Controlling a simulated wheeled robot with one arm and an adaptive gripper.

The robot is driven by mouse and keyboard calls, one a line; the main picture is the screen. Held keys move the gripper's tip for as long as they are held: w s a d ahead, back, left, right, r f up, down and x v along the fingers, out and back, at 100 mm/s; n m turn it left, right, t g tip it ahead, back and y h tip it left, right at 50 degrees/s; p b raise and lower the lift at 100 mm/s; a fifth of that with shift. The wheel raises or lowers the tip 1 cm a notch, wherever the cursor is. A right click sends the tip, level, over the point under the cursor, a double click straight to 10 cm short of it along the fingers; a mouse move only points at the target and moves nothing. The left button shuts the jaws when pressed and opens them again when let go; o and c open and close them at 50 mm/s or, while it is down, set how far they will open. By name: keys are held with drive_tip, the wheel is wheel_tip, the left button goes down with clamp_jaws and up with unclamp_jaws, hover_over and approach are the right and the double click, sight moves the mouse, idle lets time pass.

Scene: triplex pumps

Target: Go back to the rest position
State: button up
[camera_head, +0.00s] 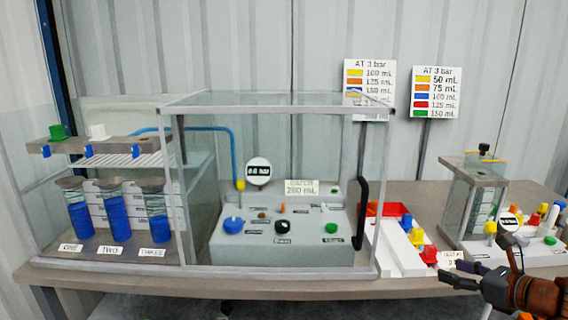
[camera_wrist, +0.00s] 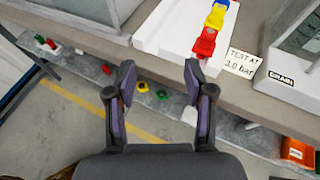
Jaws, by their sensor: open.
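My gripper (camera_head: 466,276) is at the lower right of the head view, in front of the bench's front edge. It is open and empty. In the wrist view my gripper (camera_wrist: 157,84) shows its two dark fingers spread apart, pointing toward the bench edge. A white tray (camera_wrist: 152,36) with a row of red, yellow and blue pieces (camera_wrist: 207,40) lies on the bench just beyond the fingertips. The fingers look apart from these pieces.
A glass enclosure (camera_head: 277,100) with a control panel (camera_head: 290,240) fills the middle of the bench (camera_head: 120,282). Three blue-filled cylinders (camera_head: 80,220) stand at left. A smaller rig (camera_head: 475,205) stands at right. In the wrist view, loose coloured parts (camera_wrist: 143,87) lie below the bench.

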drive_tip(key=s+a+n+g+y+p, duration=0.15)
drive_tip(key=s+a+n+g, duration=0.3)
drive_tip(key=a+n, duration=0.55)
drive_tip(key=s+a+n+g+y+p, duration=0.1)
drive_tip(key=s+a+n+g+p, duration=0.35)
drive_tip(key=a, duration=0.95)
drive_tip(key=s+a+n+g+h+p, duration=0.2)
drive_tip(key=s+a+n+g+h, duration=0.15)
drive_tip(key=s+n, duration=0.6)
drive_tip(key=s+d+r+n+g+h+p, duration=0.2)
drive_tip(key=s+d+n+h, duration=0.1)
drive_tip(key=s+n, duration=0.4)
drive_tip(key=shift+s+d+r+h, duration=0.15)
drive_tip(key=shift+s+d+h, duration=0.25)
drive_tip(key=shift+s+d, duration=0.3)
drive_tip(key=shift+w, duration=0.1)
